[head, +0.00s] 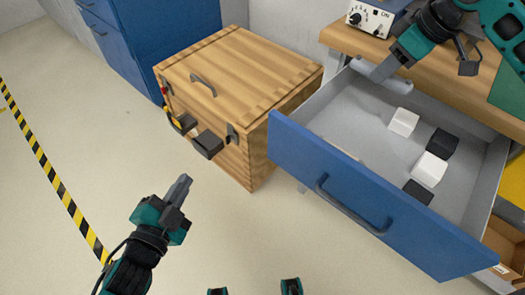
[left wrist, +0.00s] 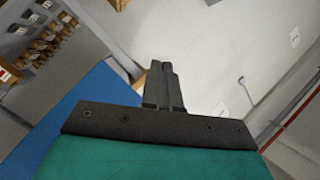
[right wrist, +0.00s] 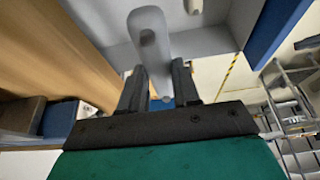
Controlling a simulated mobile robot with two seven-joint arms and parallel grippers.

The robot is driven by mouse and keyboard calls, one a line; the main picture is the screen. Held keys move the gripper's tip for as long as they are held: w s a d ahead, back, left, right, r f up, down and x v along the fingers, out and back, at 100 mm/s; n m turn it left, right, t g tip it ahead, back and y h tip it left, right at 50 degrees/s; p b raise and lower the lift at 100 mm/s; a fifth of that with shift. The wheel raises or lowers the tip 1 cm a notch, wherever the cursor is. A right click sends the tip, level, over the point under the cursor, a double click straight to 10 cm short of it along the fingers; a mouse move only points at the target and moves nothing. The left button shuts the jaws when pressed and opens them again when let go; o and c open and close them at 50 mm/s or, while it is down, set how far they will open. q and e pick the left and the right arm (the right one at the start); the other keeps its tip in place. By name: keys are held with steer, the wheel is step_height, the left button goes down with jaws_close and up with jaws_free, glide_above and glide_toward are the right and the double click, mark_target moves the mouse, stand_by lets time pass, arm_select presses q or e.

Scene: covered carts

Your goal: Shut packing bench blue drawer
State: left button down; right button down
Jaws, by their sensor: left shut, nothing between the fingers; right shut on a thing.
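The blue drawer (head: 300,150) of the packing bench (head: 440,75) is pulled well out, its front panel and dark bar handle (head: 350,208) facing me. White and black blocks lie inside its grey tray. My right gripper (head: 383,70) is over the back left part of the drawer, shut on a pale grey rounded bar (head: 398,84). The bar also shows between its fingers in the right wrist view (right wrist: 150,45). My left gripper (head: 184,183) is shut and empty over the floor, left of the drawer front; its closed fingers show in the left wrist view (left wrist: 163,85).
A wooden crate (head: 240,75) with dark latches stands just left of the drawer. A blue cabinet (head: 165,35) is behind it. A white control box (head: 370,18) sits on the bench top. Open floor lies to the left, with yellow-black tape (head: 50,175).

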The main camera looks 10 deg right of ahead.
arm_select(q)
steer(key=s+d+m+g+h, duration=0.25)
steer(key=d+m+h, duration=0.4)
steer(key=m, duration=0.55)
arm_select(e)
steer(key=shift+f+b, duration=0.35)
steer(key=shift+f, duration=0.15)
arm_select(q)
steer(key=m+g, duration=0.1)
glide_toward(270, 144)
steer(key=shift+h, duration=0.45)
steer(key=x, duration=0.7)
steer(key=shift+a+f, duration=0.1)
steer(key=shift+f, duration=0.2)
arm_select(e)
steer(key=shift+f, duration=0.15)
arm_select(q)
steer(key=shift+w, duration=0.1)
